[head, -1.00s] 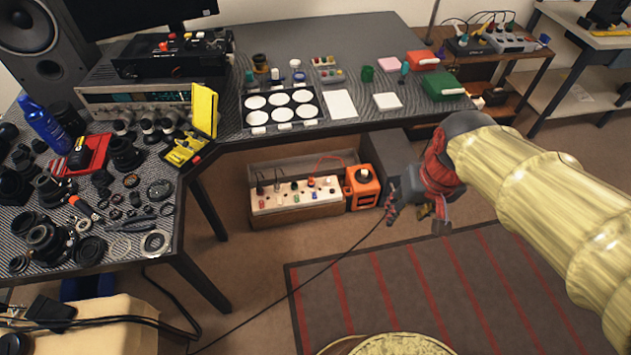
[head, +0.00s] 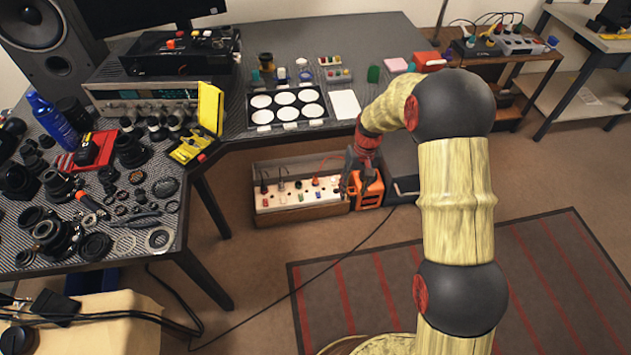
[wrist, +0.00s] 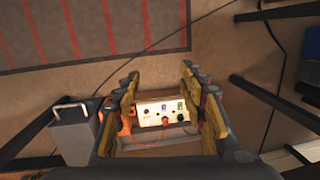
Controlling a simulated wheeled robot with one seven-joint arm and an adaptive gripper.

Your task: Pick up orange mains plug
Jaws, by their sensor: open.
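The orange mains plug (head: 316,181) sits among other plugs on a lit white socket panel (head: 285,197) under the desk. In the wrist view an orange-red plug with its cord (wrist: 165,121) shows on the panel, between my fingers. My gripper (head: 347,185) is at the right end of the panel, in front of the orange box. In the wrist view my gripper (wrist: 161,72) is open, its two yellow-padded fingers apart with nothing between the tips. The plug's lower part is too small to make out.
An orange box (head: 371,191) stands right of the panel, close to my gripper. A dark cabinet (head: 402,175) is farther right. The desk edge (head: 290,132) overhangs behind. A black cable (head: 300,288) crosses the floor to a striped rug (head: 540,270).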

